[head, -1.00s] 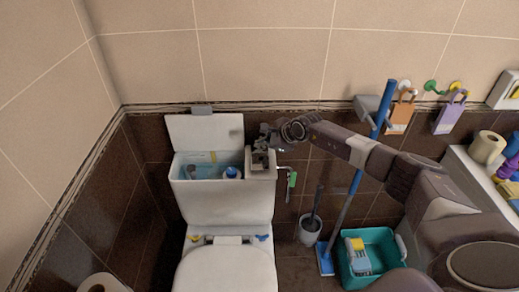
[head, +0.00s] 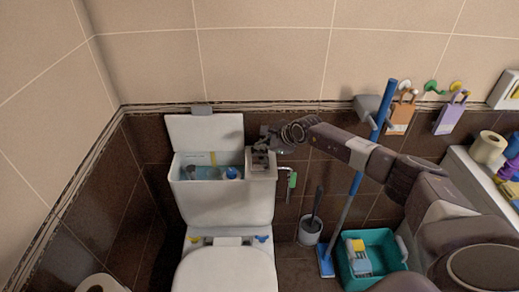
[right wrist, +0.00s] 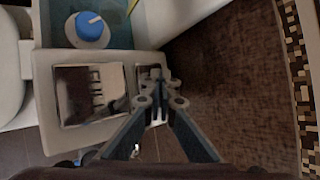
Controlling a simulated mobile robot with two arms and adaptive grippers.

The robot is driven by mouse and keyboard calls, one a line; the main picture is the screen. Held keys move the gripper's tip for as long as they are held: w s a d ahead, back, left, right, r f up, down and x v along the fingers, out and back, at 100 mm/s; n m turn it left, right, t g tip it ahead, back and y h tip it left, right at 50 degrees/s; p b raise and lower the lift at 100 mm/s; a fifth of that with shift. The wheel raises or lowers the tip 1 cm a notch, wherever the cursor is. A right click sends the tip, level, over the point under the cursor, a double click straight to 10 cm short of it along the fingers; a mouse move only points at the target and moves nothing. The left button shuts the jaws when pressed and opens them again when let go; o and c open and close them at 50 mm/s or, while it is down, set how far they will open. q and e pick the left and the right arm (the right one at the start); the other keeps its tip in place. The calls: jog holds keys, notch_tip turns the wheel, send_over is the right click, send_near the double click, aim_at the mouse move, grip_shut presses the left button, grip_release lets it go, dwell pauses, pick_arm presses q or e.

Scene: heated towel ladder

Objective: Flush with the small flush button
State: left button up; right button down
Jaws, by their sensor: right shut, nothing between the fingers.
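The white toilet cistern (head: 222,205) stands against the brown-tiled wall. Its flush panel (head: 262,172) is at the right end of the top. In the right wrist view, the panel has a large shiny button (right wrist: 75,100) and a smaller, narrower button (right wrist: 144,70) beside it. My right gripper (head: 262,157) is shut and empty, over the panel. In the right wrist view its fingertips (right wrist: 155,82) are at the small button and partly hide it. I cannot tell whether they touch it. My left gripper is not in view.
The left part of the cistern is open, with water and a blue-capped part (head: 232,172) inside; its lid (head: 205,132) leans behind. A green-handled sprayer (head: 292,180), toilet brush (head: 312,225), blue-handled mop (head: 355,180) and teal basin (head: 385,245) stand to the right.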

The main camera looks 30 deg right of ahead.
jog(key=shift+s, duration=0.1)
jog(key=shift+d+r+p, duration=0.1)
jog(key=shift+r+p, duration=0.6)
jog(key=shift+r, duration=0.25)
jog(key=shift+r, duration=0.1)
notch_tip(320, 180, up, 5)
jog(key=p, duration=0.3)
jog(key=shift+p, duration=0.4)
